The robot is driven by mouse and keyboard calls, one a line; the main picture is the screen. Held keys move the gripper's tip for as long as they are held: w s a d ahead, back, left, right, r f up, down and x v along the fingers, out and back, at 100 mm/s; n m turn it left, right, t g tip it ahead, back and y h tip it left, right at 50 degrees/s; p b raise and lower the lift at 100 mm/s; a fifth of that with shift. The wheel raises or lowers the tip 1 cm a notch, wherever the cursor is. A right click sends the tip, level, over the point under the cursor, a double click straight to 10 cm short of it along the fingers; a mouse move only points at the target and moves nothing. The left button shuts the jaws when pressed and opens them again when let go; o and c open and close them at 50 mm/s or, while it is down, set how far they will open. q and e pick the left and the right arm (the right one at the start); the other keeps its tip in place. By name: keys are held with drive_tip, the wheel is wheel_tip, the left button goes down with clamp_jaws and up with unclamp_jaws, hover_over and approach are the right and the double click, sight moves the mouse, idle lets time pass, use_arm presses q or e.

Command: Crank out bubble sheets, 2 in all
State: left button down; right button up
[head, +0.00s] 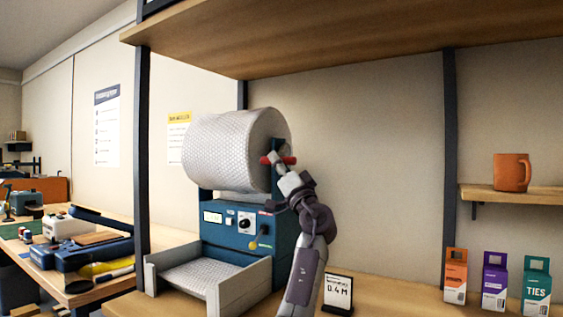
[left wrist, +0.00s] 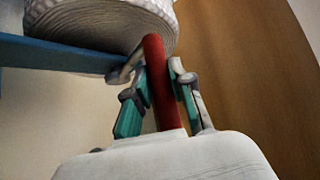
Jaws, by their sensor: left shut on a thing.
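A large roll of bubble wrap (head: 228,150) sits on top of a blue dispenser machine (head: 228,228). A grey tray (head: 196,277) at the machine's front left holds bubble sheet lying flat. The red crank handle (head: 285,160) is at the roll's right side. My left gripper (head: 277,162) is at the handle; in the left wrist view its fingers (left wrist: 160,85) are shut around the red handle (left wrist: 158,80), beside the end of the roll (left wrist: 105,22). The machine's front has a dial, a small display and a yellow-knobbed lever (head: 253,245). My right gripper is not in view.
A small sign reading 0.4 M (head: 338,293) stands right of my arm. Three coloured boxes, the nearest marked TIES (head: 537,287), stand at the right. An orange mug (head: 511,172) is on a side shelf. A wooden shelf (head: 350,45) hangs overhead. A cluttered bench is at left.

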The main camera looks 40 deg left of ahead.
use_arm(q)
drive_tip(key=shift+w+f, duration=0.25)
drive_tip(key=shift+f, duration=0.1)
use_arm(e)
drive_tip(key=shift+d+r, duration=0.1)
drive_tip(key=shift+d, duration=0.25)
